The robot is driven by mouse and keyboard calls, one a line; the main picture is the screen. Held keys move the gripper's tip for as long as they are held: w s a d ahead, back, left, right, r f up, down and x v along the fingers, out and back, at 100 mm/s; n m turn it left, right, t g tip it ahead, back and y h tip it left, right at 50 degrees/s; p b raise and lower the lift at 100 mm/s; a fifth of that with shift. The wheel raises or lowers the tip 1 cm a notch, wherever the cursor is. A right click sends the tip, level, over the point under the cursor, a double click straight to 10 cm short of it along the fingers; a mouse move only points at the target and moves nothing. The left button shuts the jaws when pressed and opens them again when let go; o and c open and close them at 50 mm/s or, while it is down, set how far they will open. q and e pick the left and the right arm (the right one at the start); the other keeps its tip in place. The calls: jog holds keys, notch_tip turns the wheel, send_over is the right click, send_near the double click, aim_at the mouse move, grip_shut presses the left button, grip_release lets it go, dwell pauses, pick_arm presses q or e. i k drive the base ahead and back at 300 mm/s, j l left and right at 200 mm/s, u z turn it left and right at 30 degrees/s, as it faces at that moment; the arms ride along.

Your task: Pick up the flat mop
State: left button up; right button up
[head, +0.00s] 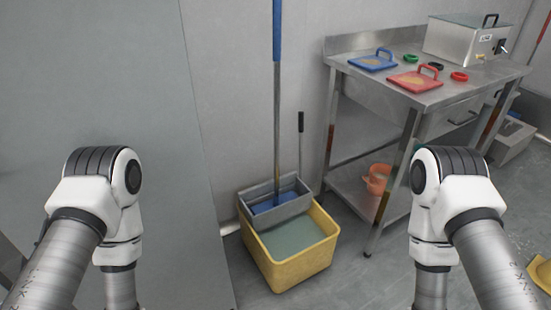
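A mop (277,110) stands upright in the head view, left of the table. Its pole is blue at the top and grey below, and the top end runs out of the picture. Its lower end is in a grey wringer (285,212), where a blue mop head (266,204) partly shows. The wringer sits at the back of a yellow bucket (287,277) holding greenish water (293,241). My two arms show at the lower left and lower right, on either side of the bucket and apart from the mop. Neither gripper is in view.
A steel table (375,88) at the right carries a blue press board (372,63), a red one (415,82) and a metal box (465,42). An orange container (378,180) is on its lower shelf. A thin black-topped handle (301,125) rises beside the mop. A grey panel (110,80) fills the left.

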aim_at(277, 200)
jog(key=i+l+u, duration=0.3)
jog(key=u, duration=0.2)
jog(key=i+l+u, duration=0.2)
jog(key=l+u, duration=0.25)
jog(key=i+l+u, duration=0.15)
jog(key=l+u, duration=0.35)
jog(key=j, duration=0.15)
